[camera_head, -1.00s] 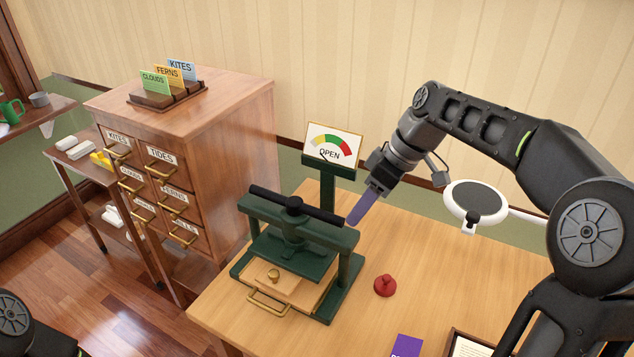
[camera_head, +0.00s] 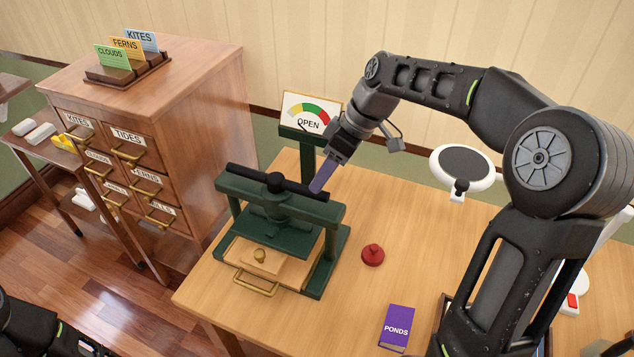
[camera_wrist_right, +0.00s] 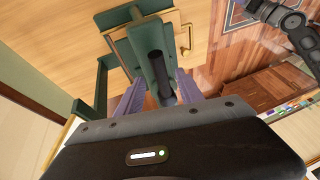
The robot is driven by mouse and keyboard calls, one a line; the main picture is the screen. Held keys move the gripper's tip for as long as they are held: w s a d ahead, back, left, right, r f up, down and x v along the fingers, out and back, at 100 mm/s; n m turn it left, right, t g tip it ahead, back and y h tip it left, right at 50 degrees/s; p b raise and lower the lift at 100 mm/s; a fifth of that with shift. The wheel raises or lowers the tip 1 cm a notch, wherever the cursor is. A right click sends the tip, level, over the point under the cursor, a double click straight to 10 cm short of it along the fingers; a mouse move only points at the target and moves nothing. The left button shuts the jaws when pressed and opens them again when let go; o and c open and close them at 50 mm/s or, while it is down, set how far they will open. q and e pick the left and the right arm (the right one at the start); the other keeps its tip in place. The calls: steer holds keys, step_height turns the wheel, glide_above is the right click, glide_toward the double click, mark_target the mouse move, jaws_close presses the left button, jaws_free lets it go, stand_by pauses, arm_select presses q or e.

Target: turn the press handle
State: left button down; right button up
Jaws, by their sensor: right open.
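The dark green press (camera_head: 280,230) stands on the wooden table. Its black bar handle (camera_head: 250,177) lies across the top, with a round hub in the middle. My right gripper (camera_head: 316,190) is open at the bar's right end, its purple fingers pointing down. In the right wrist view the black handle (camera_wrist_right: 158,70) shows between the two spread fingers of the right gripper (camera_wrist_right: 160,95); contact cannot be told. A gauge sign (camera_head: 311,113) behind the press reads OPEN. My left gripper does not show; only parts of my left arm appear at lower left.
A red knob-like piece (camera_head: 373,255) and a purple PONDS book (camera_head: 397,327) lie right. A drawer cabinet (camera_head: 150,100) stands left, a round white-rimmed lamp or magnifier (camera_head: 465,165) behind.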

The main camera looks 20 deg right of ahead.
steer(key=shift+p+x, duration=0.35)
steer(key=shift+x, duration=1.6)
jaws_close()
